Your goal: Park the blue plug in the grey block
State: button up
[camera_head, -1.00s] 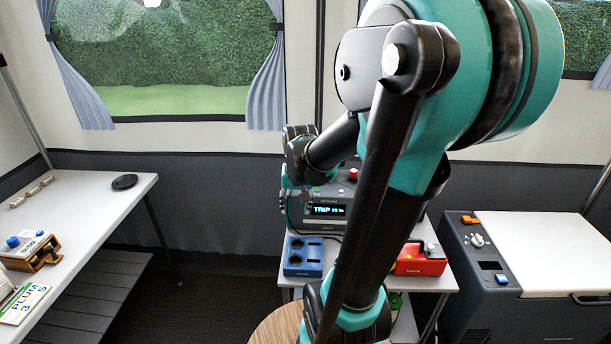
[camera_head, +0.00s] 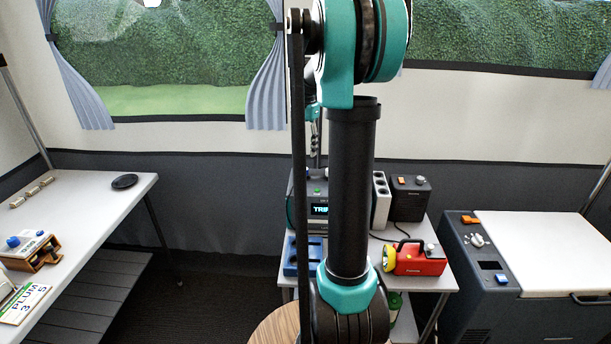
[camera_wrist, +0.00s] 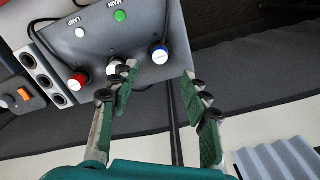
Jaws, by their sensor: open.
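A red plug (camera_wrist: 78,81) and a white plug (camera_wrist: 114,67) are on the same panel, the white one partly behind a finger. My gripper (camera_wrist: 160,72) is open and empty, its fingers on either side of the blue plug's line and apart from it. In the head view my gripper (camera_head: 315,140) is above the unit, partly hidden by my arm. The grey block (camera_wrist: 29,62) has dark round holes and stands beside the unit; it also shows in the head view (camera_head: 381,208).
The power unit (camera_head: 300,202) stands on a white side table with a blue holed block (camera_head: 290,262), a red lamp (camera_head: 420,262) and a black box with an orange switch (camera_head: 409,204). Cables (camera_wrist: 40,33) run near the grey block. Air above the table looks free.

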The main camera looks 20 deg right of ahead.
aim_at(305, 169)
jog(key=shift+f, duration=4.5)
jog(key=shift+c, duration=0.5)
grip_shut()
jog(key=shift+r, duration=0.15)
jog(key=shift+r, duration=2.9)
